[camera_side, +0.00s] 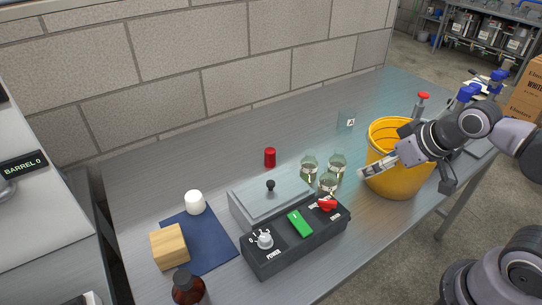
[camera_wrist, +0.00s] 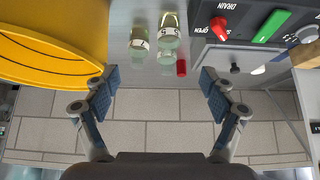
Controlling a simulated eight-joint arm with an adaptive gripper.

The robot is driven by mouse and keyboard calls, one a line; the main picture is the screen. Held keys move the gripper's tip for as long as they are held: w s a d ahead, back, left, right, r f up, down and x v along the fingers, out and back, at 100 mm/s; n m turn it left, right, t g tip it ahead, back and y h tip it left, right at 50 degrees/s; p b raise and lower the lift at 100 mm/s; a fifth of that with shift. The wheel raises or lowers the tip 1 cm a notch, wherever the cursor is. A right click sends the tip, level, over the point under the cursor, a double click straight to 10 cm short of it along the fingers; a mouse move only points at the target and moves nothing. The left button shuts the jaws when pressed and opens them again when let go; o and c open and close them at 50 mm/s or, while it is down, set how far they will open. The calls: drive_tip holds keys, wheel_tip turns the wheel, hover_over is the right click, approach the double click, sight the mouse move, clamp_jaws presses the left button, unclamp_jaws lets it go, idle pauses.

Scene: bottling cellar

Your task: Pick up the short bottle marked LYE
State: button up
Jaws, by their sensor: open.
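Three small clear glass bottles stand close together behind the control box, one at the left (camera_side: 309,166), one at the right (camera_side: 337,163) and one in front (camera_side: 328,184). They also show at the top of the wrist view (camera_wrist: 139,40). They carry pale labels that I cannot read, so I cannot tell which is marked LYE. A brown bottle (camera_side: 188,288) is cut off by the bottom edge of the side view. My gripper (camera_side: 374,169) is open and empty, to the right of the glass bottles and in front of the yellow bucket. In the wrist view its fingers (camera_wrist: 160,84) are spread apart.
The yellow bucket (camera_side: 402,182) stands close by my gripper. A control box (camera_side: 290,246) with a red handle and a metal-lidded box (camera_side: 268,202) stand left of the bottles. A red cylinder (camera_side: 270,158) is behind. A wooden block (camera_side: 169,246) and white cup (camera_side: 194,202) are at left.

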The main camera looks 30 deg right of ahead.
drive_tip(key=w+a+r+n+g+y, duration=0.15)
drive_tip(key=w+a+r+n, duration=0.25)
drive_tip(key=a, duration=0.4)
drive_tip(key=n+g+h, duration=0.2)
drive_tip(key=n+g, duration=0.4)
drive_tip(key=n, duration=0.7)
hover_over(190, 292)
drive_tip(key=w, duration=0.2)
drive_tip(key=shift+t+y, duration=0.25)
drive_tip(key=f, duration=0.5)
drive_tip(key=shift+s, duration=0.2)
drive_tip(key=shift+s+a+f, duration=0.1)
drive_tip(key=shift+f, duration=5.45)
drive_tip(key=c, duration=1.7)
